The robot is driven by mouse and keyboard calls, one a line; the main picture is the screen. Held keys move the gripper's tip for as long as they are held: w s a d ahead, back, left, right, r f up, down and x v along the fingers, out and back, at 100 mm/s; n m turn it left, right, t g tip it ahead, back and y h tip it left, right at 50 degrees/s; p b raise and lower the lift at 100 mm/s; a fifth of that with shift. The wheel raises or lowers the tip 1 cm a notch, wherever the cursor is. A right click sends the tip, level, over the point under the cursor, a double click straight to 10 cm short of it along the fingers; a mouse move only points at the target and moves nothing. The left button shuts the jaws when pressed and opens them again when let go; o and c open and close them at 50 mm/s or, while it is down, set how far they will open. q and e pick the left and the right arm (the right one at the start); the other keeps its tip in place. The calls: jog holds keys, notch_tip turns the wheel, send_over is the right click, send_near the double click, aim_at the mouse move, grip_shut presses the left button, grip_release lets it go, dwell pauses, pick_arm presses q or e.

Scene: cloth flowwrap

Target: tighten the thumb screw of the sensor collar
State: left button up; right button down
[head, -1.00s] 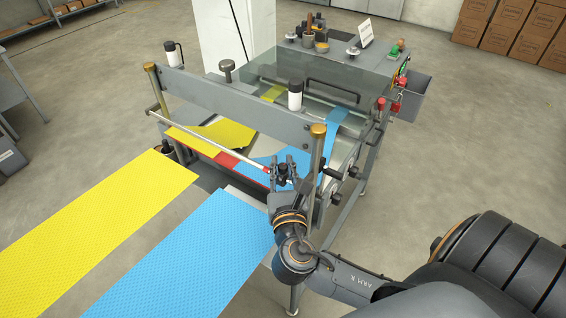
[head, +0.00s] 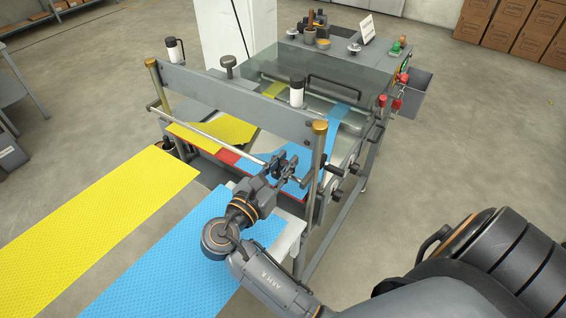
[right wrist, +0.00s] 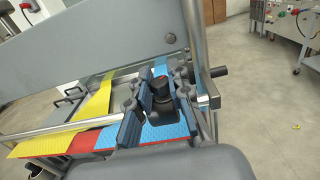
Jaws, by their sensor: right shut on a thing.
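The sensor collar sits on the thin silver cross rod (head: 215,138) of the machine, near its right end. Its black thumb screw (right wrist: 160,84) stands between the two fingers of my right gripper (right wrist: 157,97) in the right wrist view. That gripper (head: 283,163) is shut on the screw, and the fingers hide most of the collar in the head view. The blue web (head: 310,163) runs below and behind the fingers. My left gripper is not in view.
A grey crossbeam (head: 235,103) passes above the rod, with a brass-capped post (head: 319,150) close right of my gripper. Black knobs (head: 336,170) stick out from the side frame. A yellow web (head: 90,220) lies at the left. Open floor surrounds the machine.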

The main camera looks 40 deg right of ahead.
dwell(0.4)
jog(key=c, duration=1.2)
grip_release()
jog(key=shift+d, duration=0.2)
